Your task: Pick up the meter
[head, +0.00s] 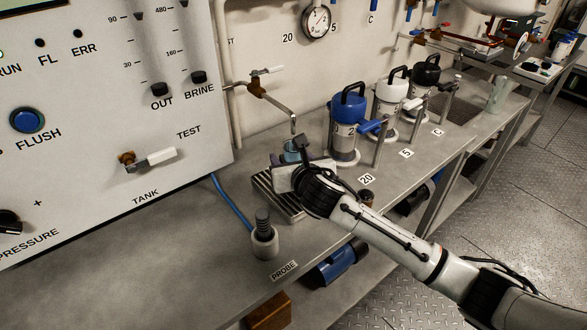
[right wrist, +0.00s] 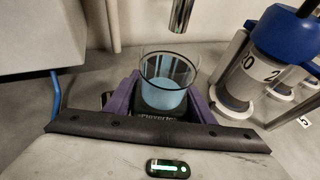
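Nothing in view is labelled as a meter. A dark ribbed probe (head: 263,220) stands upright in a pale round holder (head: 264,243) on the bench, beside the PROBE label (head: 284,271). My right gripper (head: 294,163) is away from it, up and to the right, at a clear beaker (head: 291,150) under the tap. In the right wrist view the beaker (right wrist: 165,88) holds pale blue liquid. The purple fingers of my right gripper (right wrist: 163,100) stand on both sides of it and appear closed on it. My left gripper is not in view.
A slotted drip tray (head: 275,195) lies under my right gripper. The tap spout (head: 293,122) hangs above the beaker. Blue (head: 345,120), white and black canisters stand to the right. A control panel (head: 100,150) borders the left, with a blue cable (head: 228,200) below. The front-left bench is clear.

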